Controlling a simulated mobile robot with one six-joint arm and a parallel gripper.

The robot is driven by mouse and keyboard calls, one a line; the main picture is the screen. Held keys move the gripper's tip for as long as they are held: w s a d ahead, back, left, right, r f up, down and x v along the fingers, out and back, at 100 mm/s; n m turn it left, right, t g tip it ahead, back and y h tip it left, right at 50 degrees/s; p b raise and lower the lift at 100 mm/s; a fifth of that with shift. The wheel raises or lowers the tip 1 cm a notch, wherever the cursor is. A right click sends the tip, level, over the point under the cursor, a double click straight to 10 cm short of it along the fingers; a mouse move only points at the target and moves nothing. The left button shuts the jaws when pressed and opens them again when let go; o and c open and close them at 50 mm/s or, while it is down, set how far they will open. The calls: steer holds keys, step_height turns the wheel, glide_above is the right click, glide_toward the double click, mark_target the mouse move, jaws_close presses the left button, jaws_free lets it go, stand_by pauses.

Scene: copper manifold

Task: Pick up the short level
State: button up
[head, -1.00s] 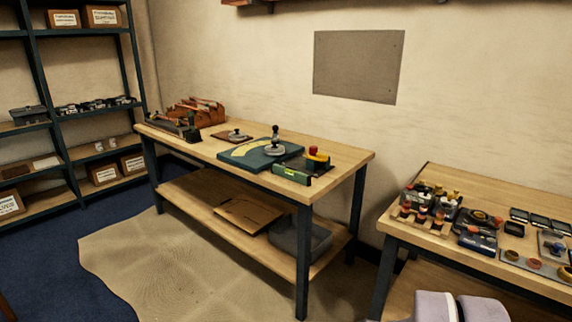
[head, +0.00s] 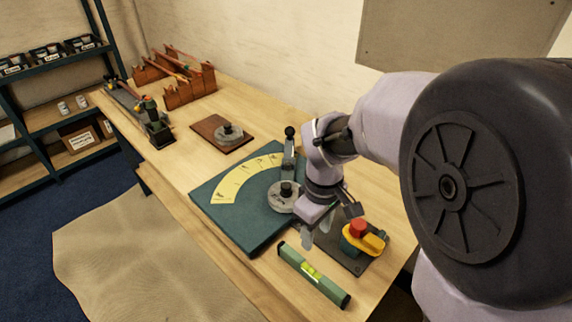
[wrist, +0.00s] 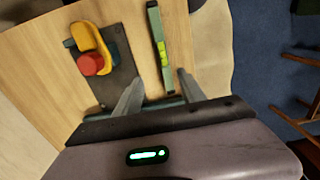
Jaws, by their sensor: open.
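The short level (head: 312,274) is a green bar with dark ends and a yellow-green vial, lying flat near the front edge of the wooden workbench. It also shows in the wrist view (wrist: 158,45), beyond my fingertips. My gripper (head: 318,235) is open and empty above the bench, a little behind the level and apart from it. In the wrist view its two fingers (wrist: 156,88) are spread, with the level's near end appearing between them. The level's near end is close to the teal board in that view.
A dark plate with a yellow-and-red device (head: 362,238) sits right of the level. A teal board with a yellow scale and lever (head: 235,205) lies to the left. A brown board with a round weight (head: 222,133) and wooden racks (head: 180,80) stand farther back. Bare wood (head: 270,303) fronts the level.

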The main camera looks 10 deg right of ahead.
steer(key=b, duration=0.3)
glide_toward(311, 269)
steer(key=shift+s+d+f, duration=0.1)
steer(key=shift+s, duration=0.2)
step_height(311, 269, down, 6)
steer(key=shift+f+b, duration=0.25)
steer(key=shift+b, duration=0.9)
steer(key=f+b, duration=0.2)
steer(key=f, duration=0.1)
steer(key=f+b, duration=0.1)
steer(key=f, duration=0.1)
steer(key=shift+w+f, duration=0.15)
steer(key=shift+w, duration=0.15)
steer(key=shift+r, duration=0.2)
jaws_close()
